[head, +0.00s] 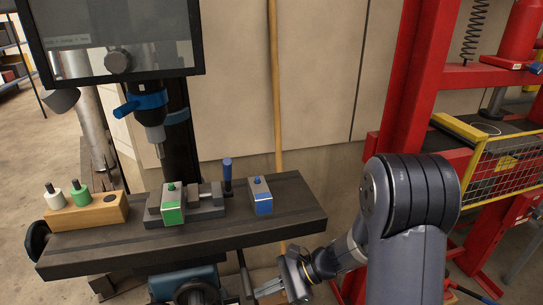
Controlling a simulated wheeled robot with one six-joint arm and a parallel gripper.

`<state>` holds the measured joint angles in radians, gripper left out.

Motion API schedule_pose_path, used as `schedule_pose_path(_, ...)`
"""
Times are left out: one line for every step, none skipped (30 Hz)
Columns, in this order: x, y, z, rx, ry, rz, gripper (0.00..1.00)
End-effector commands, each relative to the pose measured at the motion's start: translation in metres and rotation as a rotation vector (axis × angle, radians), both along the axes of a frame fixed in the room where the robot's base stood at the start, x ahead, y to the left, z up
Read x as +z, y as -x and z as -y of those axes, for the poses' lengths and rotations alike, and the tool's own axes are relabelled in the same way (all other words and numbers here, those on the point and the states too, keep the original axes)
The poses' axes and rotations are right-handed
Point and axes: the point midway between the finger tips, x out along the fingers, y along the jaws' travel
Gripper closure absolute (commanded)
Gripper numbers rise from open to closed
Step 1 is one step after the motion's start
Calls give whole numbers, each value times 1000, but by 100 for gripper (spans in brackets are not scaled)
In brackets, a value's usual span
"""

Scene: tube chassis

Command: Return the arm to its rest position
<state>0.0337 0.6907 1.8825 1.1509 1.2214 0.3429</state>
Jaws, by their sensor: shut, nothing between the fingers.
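My arm comes in from the lower right of the head view, bent at a large dark grey joint. My gripper (268,289) hangs low at the bottom edge, in front of and below the dark machine table (290,205). It is shut and empty, with nothing held. It is apart from the blocks on the table. Its lower part is close to the frame edge.
On the table stand a grey block with a green label (172,204), one with a blue label (261,196), a vise (208,208) and a wooden holder (88,212) with two capped pegs. A red press frame (405,80) rises behind my arm.

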Motion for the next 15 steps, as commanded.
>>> schedule_pose_path(4,3,-9,5,0,1,100)
schedule_pose_path(5,4,-14,4,0,0,100)
schedule_pose_path(14,3,-13,0,0,2,100)
schedule_pose_path(18,3,-13,-1,0,3,100)
schedule_pose_path(21,3,-14,-1,0,3,100)
schedule_pose_path(24,4,-15,-1,0,2,100)
schedule_pose_path(26,4,-15,-1,0,2,100)
schedule_pose_path(28,4,-16,-1,0,2,100)
schedule_pose_path(30,4,-16,-1,0,2,100)
schedule_pose_path(31,5,-17,-1,0,2,100)
schedule_pose_path(32,5,-17,-1,0,2,100)
schedule_pose_path(33,5,-17,-2,0,1,100)
schedule_pose_path(33,5,-17,-2,0,1,100)
schedule_pose_path(34,5,-17,-2,0,1,100)
schedule_pose_path(34,5,-18,-3,0,2,100)
